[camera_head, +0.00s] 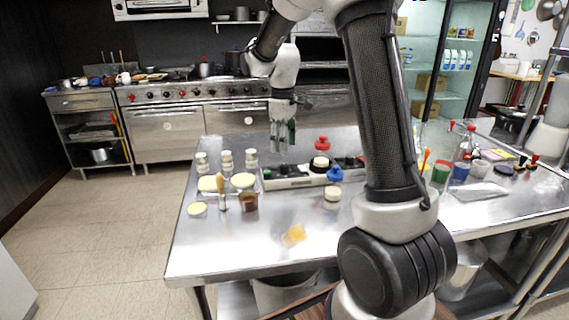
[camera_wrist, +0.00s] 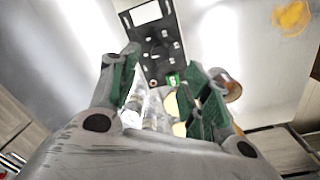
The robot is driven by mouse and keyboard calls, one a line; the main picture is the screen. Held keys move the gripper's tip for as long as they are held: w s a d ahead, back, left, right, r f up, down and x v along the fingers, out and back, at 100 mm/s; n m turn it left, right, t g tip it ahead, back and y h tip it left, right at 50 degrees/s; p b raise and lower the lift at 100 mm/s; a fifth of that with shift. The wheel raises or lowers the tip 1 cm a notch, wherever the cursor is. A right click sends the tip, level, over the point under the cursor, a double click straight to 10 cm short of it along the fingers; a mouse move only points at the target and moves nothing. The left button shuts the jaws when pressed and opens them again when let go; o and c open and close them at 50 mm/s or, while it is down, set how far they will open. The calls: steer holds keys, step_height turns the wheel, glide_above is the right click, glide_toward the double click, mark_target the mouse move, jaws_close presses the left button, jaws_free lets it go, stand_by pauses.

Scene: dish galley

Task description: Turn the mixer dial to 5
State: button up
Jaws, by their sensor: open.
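I cannot make out a mixer dial or its markings in either view. A pale, rounded machine (camera_head: 548,138) at the right edge of the head view may be the mixer, but it is cut off by the frame. My gripper (camera_head: 283,138) points down above the far part of the steel table, well away from that machine. In the wrist view my gripper (camera_wrist: 165,80) has its green-padded fingers spread apart, with nothing held between them.
The steel table (camera_head: 250,262) carries a long divided tray (camera_head: 287,183), several pale-topped jars, a brush (camera_head: 221,188) and a brown cup (camera_head: 249,202). A yellow spill (camera_head: 293,235) lies near the front. Bottles and a clear tray (camera_head: 482,191) stand to the right.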

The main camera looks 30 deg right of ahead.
mark_target(284, 165)
step_height(284, 165, down, 8)
steer(key=shift+d+r, duration=0.15)
steer(key=shift+r, duration=0.05)
steer(key=c, duration=1.1)
